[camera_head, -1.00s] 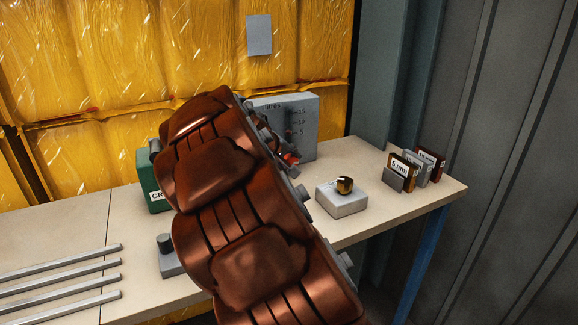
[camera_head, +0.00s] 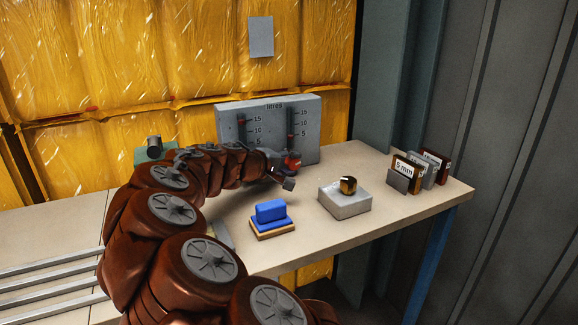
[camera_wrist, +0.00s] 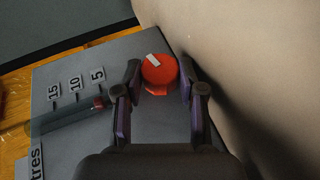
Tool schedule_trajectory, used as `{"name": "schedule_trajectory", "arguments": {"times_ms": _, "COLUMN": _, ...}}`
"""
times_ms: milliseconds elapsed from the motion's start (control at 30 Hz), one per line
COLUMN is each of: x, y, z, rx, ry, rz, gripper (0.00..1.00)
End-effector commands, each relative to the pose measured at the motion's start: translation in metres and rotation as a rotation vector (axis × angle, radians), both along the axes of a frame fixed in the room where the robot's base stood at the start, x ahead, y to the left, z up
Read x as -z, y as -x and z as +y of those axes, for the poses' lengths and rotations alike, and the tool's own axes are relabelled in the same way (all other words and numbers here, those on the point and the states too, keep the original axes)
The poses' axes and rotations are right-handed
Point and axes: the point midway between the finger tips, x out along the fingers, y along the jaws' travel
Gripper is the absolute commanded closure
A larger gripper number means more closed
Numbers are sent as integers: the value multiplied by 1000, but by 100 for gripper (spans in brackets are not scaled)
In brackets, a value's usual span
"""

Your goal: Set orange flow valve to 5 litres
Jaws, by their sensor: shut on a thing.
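The orange flow valve (camera_wrist: 160,72) is a round orange-red knob with a white pointer mark. In the wrist view my gripper (camera_wrist: 159,80) is shut on it, one finger on each side. In the head view the knob (camera_head: 293,161) sits low on the right of the grey litres panel (camera_head: 268,147), with my gripper (camera_head: 281,172) beside it and partly hiding it. The right gauge tube (camera_wrist: 70,118) has labels 15, 10 and 5. Its red marker (camera_wrist: 98,102) is close to the 5; its exact level is hard to tell.
A blue block on a wooden base (camera_head: 271,216) and a grey block with a gold knob (camera_head: 345,199) stand on the bench in front. Labelled plates (camera_head: 405,172) stand at right. A partly hidden green object (camera_head: 150,155) and metal bars (camera_head: 50,276) are at left.

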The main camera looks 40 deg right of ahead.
Motion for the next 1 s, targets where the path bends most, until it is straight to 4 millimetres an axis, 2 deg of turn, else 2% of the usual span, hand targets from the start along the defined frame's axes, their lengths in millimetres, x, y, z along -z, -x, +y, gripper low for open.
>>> {"name": "schedule_trajectory", "arguments": {"times_ms": 333, "x": -1, "y": -2, "z": 1, "rx": -4, "ry": 2, "rz": 0, "gripper": 95}}
{"name": "schedule_trajectory", "arguments": {"times_ms": 367, "x": -1, "y": -2, "z": 1, "rx": -4, "ry": 2, "rz": 0, "gripper": 58}}
{"name": "schedule_trajectory", "arguments": {"times_ms": 567, "x": 0, "y": -1, "z": 0, "rx": -1, "ry": 1, "rz": 0, "gripper": 37}}
{"name": "schedule_trajectory", "arguments": {"times_ms": 1000, "x": 0, "y": 0, "z": 1, "rx": 0, "ry": 0, "rz": 0, "gripper": 35}}
